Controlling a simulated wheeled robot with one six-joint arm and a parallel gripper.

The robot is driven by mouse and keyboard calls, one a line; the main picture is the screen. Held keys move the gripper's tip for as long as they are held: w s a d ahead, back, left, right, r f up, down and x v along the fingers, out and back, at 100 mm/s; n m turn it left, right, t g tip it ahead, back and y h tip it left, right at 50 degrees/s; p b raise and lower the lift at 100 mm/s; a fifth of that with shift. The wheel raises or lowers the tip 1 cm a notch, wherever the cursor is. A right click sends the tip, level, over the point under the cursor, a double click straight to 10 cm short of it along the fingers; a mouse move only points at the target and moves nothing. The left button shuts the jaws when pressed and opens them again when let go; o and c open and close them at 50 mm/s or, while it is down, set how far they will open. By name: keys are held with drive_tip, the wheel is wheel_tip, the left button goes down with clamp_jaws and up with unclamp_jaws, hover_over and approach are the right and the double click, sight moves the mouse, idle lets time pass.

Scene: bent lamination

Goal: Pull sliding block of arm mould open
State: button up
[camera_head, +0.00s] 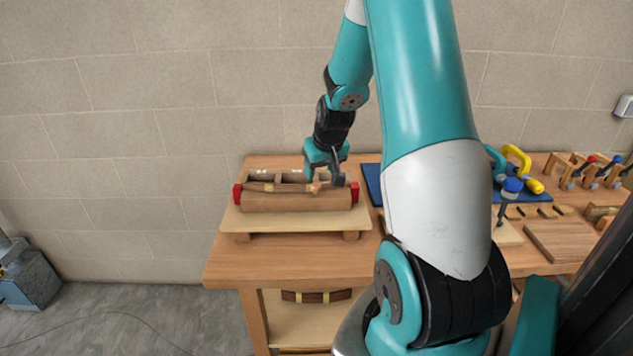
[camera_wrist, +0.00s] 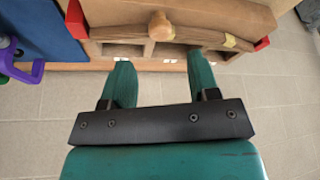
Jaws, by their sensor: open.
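The arm mould (camera_head: 295,201) is a brown wooden form on a pale base board, with a red piece at each end. It also shows at the top of the wrist view (camera_wrist: 215,18). A round wooden knob (camera_wrist: 160,25) stands out from its middle. A thin light strip with yellow marks runs along the mould near the knob. Which part is the sliding block is not clear. My gripper (camera_wrist: 159,60) is open and empty, its two teal fingers either side of the knob's line and apart from it. In the head view my gripper (camera_head: 326,180) hangs over the mould's right half.
The wooden workbench (camera_head: 290,262) carries the mould at its left end. A blue mat (camera_head: 372,184) lies right of the mould. Yellow and blue tools (camera_head: 517,160) and wooden clamp fixtures (camera_head: 585,172) stand farther right. A block wall is behind the bench.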

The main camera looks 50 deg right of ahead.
sight(316, 185)
drive_tip(key=p+x, duration=0.1)
drive_tip(key=x, duration=0.5)
drive_tip(key=shift+w+d+f, duration=0.1)
drive_tip(key=shift+w+f, duration=0.05)
drive_tip(key=shift+f, duration=0.2)
